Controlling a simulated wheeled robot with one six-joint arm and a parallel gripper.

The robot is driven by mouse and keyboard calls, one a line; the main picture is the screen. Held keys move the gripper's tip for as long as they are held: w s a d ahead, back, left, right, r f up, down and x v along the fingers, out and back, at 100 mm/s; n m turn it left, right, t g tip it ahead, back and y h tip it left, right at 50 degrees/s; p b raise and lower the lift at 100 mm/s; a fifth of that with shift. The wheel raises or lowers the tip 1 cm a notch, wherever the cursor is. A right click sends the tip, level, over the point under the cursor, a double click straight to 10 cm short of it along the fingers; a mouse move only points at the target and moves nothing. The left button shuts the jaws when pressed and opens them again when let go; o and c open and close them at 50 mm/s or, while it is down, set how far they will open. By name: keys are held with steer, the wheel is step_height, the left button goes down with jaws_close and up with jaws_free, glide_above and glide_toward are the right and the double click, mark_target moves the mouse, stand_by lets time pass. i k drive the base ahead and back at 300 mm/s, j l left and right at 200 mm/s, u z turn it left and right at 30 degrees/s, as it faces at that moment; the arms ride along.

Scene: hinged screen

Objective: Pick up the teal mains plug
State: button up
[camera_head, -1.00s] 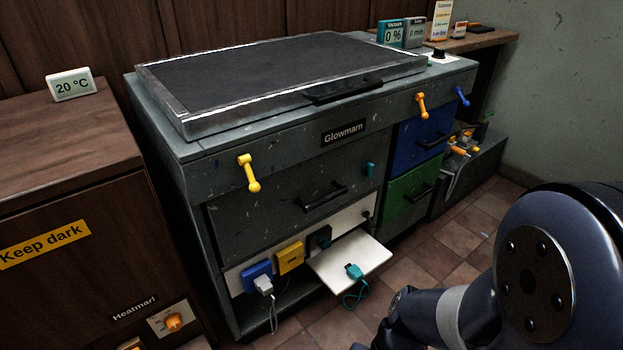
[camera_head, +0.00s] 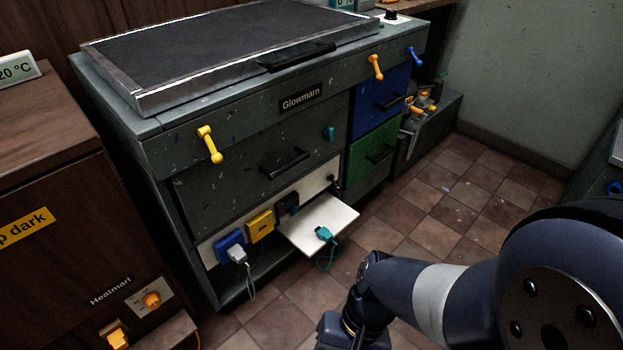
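The teal mains plug (camera_head: 324,233) lies on a small white shelf (camera_head: 335,215) that juts from the lower front of the grey Glowmarn cabinet (camera_head: 190,187). Its teal cord (camera_head: 325,265) hangs in a loop below the shelf's front edge. My arm is at the lower right of the head view, in front of the shelf and apart from the plug. My gripper's fingers are not visible; the arm runs out of the picture at the bottom.
Beside the shelf is a socket strip with a blue socket (camera_head: 230,241), a yellow socket (camera_head: 260,225) and a black socket (camera_head: 287,206). A white plug (camera_head: 238,255) sits at the blue one. A brown cabinet (camera_head: 60,210) stands left. Tiled floor (camera_head: 450,190) at right is clear.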

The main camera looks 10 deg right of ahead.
mark_target(324, 235)
steer(key=i+l+u, duration=0.1)
steer(key=i+l, duration=1.05)
steer(key=l, duration=0.25)
steer(key=u, duration=0.05)
